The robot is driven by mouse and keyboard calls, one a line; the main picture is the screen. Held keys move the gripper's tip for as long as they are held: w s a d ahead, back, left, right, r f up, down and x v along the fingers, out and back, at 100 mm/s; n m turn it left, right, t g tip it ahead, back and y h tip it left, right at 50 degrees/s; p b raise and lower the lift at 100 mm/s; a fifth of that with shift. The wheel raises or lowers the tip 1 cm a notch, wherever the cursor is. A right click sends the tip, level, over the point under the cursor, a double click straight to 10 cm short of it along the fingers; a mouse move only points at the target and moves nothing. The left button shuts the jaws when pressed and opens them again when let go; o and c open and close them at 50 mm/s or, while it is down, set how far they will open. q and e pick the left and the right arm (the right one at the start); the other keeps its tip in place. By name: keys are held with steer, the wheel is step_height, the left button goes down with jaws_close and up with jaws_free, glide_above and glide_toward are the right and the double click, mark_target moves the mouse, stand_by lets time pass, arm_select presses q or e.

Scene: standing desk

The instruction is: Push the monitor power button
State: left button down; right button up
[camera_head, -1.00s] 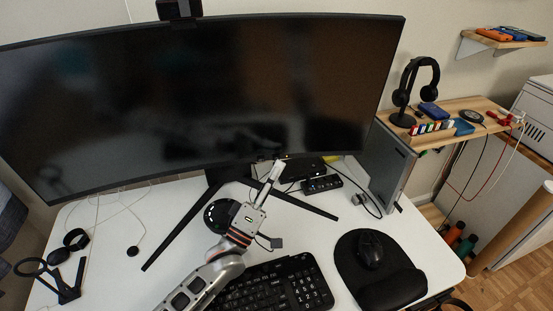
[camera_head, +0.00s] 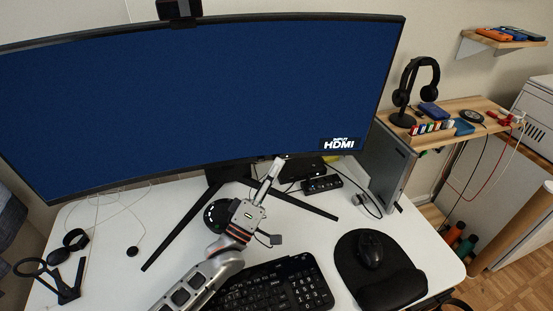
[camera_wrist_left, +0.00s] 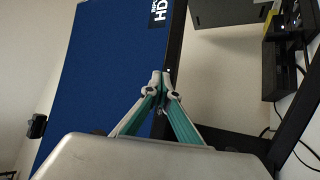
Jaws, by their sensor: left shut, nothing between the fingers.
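The wide curved monitor (camera_head: 190,95) stands at the back of the white desk. Its screen is lit blue with an HDMI label at the lower right; the blue screen also shows in the left wrist view (camera_wrist_left: 105,70). My left gripper (camera_head: 279,161) is shut and empty, its fingertips up at the monitor's lower bezel, right of centre. In the left wrist view the closed fingertips (camera_wrist_left: 161,75) overlap the dark bezel. The power button is not clearly seen; the fingertips may hide it, and I cannot tell whether they touch it. My right gripper is not in view.
A black keyboard (camera_head: 272,286) lies below my left arm. A mouse (camera_head: 370,250) sits on a dark pad at right. The monitor's stand legs (camera_head: 305,206) spread over the desk. A headphone stand (camera_head: 402,118) is on the wooden shelf.

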arm_select(q)
steer(key=shift+s, duration=0.1)
steer(key=shift+s+d, duration=0.1)
steer(key=shift+s, duration=0.3)
steer(key=shift+p, duration=0.3)
steer(key=s+d+p, duration=0.1)
steer(key=s+p, duration=0.1)
steer(key=s, duration=0.4)
steer(key=shift+f, duration=0.3)
steer(key=shift+f, duration=0.1)
